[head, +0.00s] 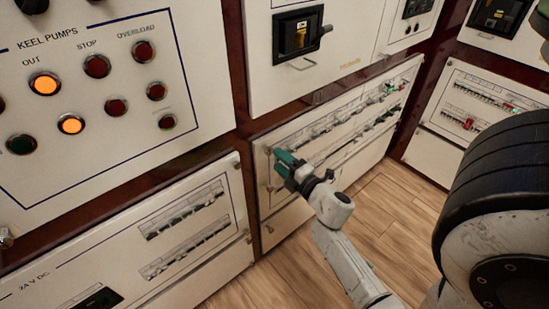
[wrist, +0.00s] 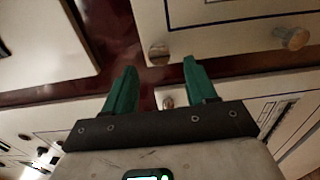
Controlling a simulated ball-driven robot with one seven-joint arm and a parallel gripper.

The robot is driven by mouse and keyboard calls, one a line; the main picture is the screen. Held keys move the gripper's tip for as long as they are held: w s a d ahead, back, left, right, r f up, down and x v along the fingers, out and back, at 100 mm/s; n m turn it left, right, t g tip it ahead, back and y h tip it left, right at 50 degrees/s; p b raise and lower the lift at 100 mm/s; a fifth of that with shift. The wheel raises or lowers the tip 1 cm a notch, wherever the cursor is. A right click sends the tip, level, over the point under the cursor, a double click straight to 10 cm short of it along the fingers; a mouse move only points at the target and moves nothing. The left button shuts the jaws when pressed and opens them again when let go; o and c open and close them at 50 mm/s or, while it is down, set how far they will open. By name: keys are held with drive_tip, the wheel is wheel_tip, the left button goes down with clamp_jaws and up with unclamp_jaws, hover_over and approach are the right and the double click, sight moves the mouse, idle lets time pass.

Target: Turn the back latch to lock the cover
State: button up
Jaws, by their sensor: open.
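My gripper (head: 286,160) has green fingers and is at the left end of the low middle breaker panel (head: 345,140). In the wrist view its fingers (wrist: 160,72) are spread apart with nothing held. A small round metal latch knob (wrist: 169,101) shows low between the fingers, partly hidden by the gripper body. Another round metal knob (wrist: 159,53) is just beyond the fingertips, and a third knob (wrist: 292,38) is at the upper right. I cannot tell which of these is the back latch, or how it is turned. My gripper hides part of the panel's left edge.
A switch panel with lit orange buttons (head: 44,84) is at the upper left. A lower left breaker panel (head: 190,215) and a right breaker panel (head: 480,110) flank the corner. Wooden floor (head: 385,205) lies clear in front of the middle panel.

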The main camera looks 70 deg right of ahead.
drive_tip(key=b+v, duration=0.1)
drive_tip(key=v, duration=0.5)
drive_tip(key=shift+s+a, duration=0.25)
drive_tip(key=shift+s, duration=0.05)
drive_tip(key=w+a+f+m+g+y+p, duration=0.1)
drive_tip(key=w+a+f+m+g+y, duration=0.15)
drive_tip(key=a+m+g, duration=0.3)
drive_tip(key=w+a+f+m+g+y+p, duration=0.1)
drive_tip(key=a+f+m+g+p, duration=0.2)
drive_tip(key=a+m, duration=0.35)
drive_tip(key=s+a+g+y, duration=0.2)
drive_tip(key=a+g, duration=0.1)
drive_tip(key=a, duration=0.4)
drive_tip(key=s+a+g+y, duration=0.3)
drive_tip(key=a, duration=0.3)
drive_tip(key=shift+s+a+f, duration=0.15)
drive_tip(key=shift+s+a, duration=0.15)
drive_tip(key=shift+a, duration=0.05)
drive_tip(key=shift+y, duration=0.25)
drive_tip(key=shift+c, duration=0.5)
